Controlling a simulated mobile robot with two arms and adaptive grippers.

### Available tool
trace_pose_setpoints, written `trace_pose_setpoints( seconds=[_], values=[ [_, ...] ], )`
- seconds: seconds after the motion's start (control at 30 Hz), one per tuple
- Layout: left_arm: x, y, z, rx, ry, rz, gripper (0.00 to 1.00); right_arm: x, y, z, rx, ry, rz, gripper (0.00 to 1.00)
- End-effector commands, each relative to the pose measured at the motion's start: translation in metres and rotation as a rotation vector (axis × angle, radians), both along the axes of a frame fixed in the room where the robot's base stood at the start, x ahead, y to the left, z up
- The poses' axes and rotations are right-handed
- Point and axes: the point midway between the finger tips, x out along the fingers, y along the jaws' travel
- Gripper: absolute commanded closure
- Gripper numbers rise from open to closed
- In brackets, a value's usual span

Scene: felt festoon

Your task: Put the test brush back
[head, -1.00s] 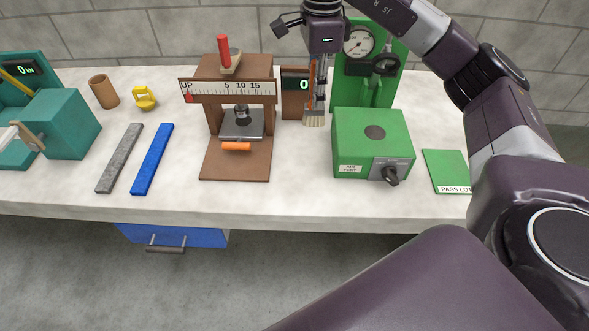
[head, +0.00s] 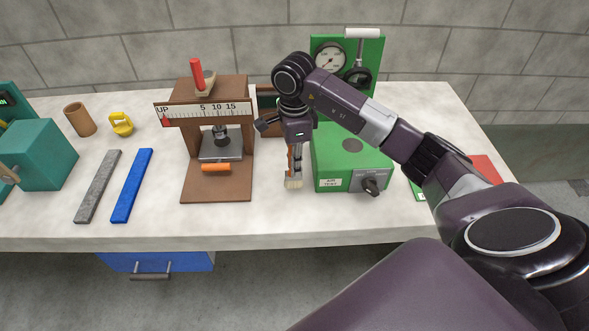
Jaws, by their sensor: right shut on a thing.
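My right gripper (head: 295,158) is shut on the test brush (head: 293,183), which hangs upright with its pale bristles down. The fingers hide most of its handle. The brush is between the brown press stand (head: 217,190) and the green air test box (head: 350,160), close to the box's front left side. I cannot tell whether the bristles touch the table. My left gripper is out of view.
On the white table (head: 270,225) lie a blue bar (head: 132,186), a grey bar (head: 98,187), a brown cup (head: 80,119) and a yellow piece (head: 121,124). A teal machine (head: 45,155) stands left. My right arm partly covers green and red (head: 490,170) panels at right.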

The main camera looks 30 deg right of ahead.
Motion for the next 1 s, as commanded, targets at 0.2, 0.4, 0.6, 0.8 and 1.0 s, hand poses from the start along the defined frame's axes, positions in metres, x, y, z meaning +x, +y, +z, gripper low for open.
trace_pose_setpoints(
  seconds=[0.2, 0.4, 0.6, 0.8, 1.0],
  values=[
    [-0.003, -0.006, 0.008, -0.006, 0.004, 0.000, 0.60, -0.001, 0.001, -0.027, 0.002, 0.002, 0.000, 1.00],
    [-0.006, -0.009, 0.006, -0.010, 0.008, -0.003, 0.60, 0.000, 0.000, -0.028, 0.000, 0.001, 0.001, 1.00],
    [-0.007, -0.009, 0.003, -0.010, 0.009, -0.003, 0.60, 0.000, 0.000, -0.031, 0.001, 0.002, 0.001, 0.78],
    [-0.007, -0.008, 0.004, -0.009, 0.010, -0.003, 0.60, 0.000, 0.000, -0.031, 0.001, 0.002, 0.001, 0.66],
    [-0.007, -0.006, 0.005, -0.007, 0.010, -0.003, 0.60, 0.000, 0.000, -0.030, 0.001, 0.002, 0.001, 0.66]
  ],
)
